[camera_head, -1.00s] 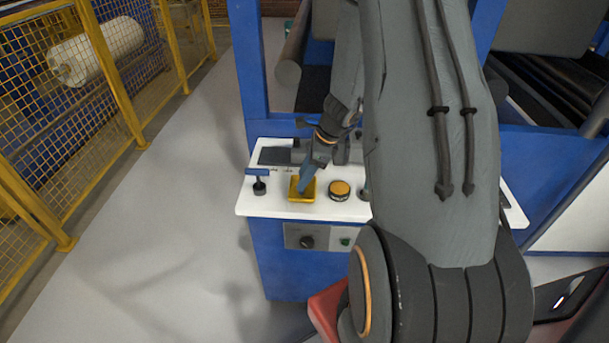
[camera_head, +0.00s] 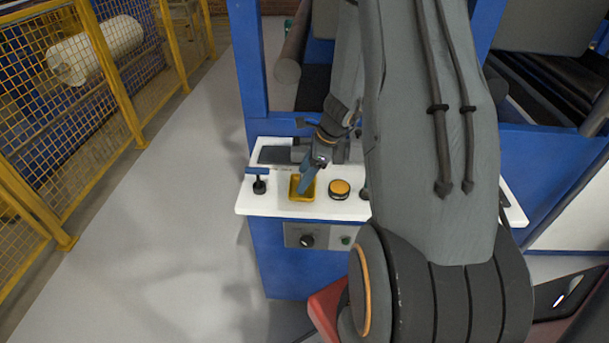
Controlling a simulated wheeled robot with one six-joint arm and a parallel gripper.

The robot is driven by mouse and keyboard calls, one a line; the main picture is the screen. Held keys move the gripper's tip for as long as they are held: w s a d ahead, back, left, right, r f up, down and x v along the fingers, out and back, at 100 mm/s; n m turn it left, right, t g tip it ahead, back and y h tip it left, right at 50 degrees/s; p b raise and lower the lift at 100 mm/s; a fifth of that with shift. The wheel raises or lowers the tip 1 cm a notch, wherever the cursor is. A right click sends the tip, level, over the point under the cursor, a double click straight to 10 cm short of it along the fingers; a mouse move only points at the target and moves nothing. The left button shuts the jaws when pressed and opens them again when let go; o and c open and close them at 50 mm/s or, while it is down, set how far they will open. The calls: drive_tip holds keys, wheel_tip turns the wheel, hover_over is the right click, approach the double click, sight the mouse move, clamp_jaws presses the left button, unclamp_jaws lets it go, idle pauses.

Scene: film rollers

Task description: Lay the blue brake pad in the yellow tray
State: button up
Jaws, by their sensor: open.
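The yellow tray (camera_head: 294,194) sits on the white top of the blue cabinet, left of a round black knob with an orange-yellow top. My gripper (camera_head: 306,185) points down over the tray, its tip close to or inside it, and is open. The tip looks blue-grey and covers part of the tray. I cannot make out the blue brake pad for certain; it may be hidden by or blend with the gripper tip. A blue bar on a black post (camera_head: 259,179) stands left of the tray.
The round knob (camera_head: 339,190) stands close right of the tray. The white cabinet top (camera_head: 270,208) is bare in front of the tray. A yellow mesh fence (camera_head: 110,75) runs along the left, with open grey floor (camera_head: 170,240) between.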

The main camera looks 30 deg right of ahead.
drive_tip(key=b+v, duration=0.2)
drive_tip(key=v, duration=0.9)
drive_tip(key=s+a+r+n+h, duration=0.2)
drive_tip(key=s+a+n, duration=0.4)
drive_tip(key=a+n, duration=0.3)
drive_tip(key=s+a+r+n+g+h, duration=0.1)
drive_tip(key=s+a+r+n, duration=0.2)
drive_tip(key=s+a+n, duration=0.3)
drive_tip(key=a+n, duration=0.4)
drive_tip(key=n, duration=0.5)
drive_tip(key=shift+s+n+h, duration=0.25)
drive_tip(key=shift+n+h, duration=0.15)
drive_tip(key=shift+f, duration=0.15)
drive_tip(key=shift+f, duration=0.1)
